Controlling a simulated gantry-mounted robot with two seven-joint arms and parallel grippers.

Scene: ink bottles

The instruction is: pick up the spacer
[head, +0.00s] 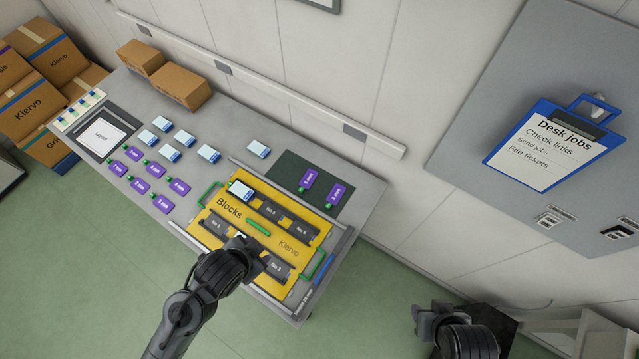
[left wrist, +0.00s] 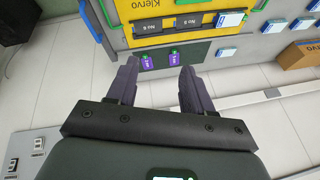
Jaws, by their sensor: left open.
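No label names a spacer. Purple pieces with millimetre labels and green ends look the likeliest: one (head: 308,179) and another (head: 337,195) lie apart on a dark green mat, and several more (head: 140,185) lie at the left of the table. The two on the mat also show in the left wrist view, one (left wrist: 147,63) and the other (left wrist: 173,58), seen between my fingers and beyond them. My left gripper (left wrist: 160,70) is open and empty; in the head view it hangs over the tray's front. My right gripper (head: 430,318) is right of the table, its jaws unclear.
A yellow "Blocks" tray (head: 222,229) holds dark numbered blocks, a blue-white piece and a green bar. Several blue-white pieces (head: 185,138) lie on the table. Cardboard boxes (head: 182,86) stand at the back left. A rail (head: 290,97) runs along the wall. The mat (head: 285,165) has bare room.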

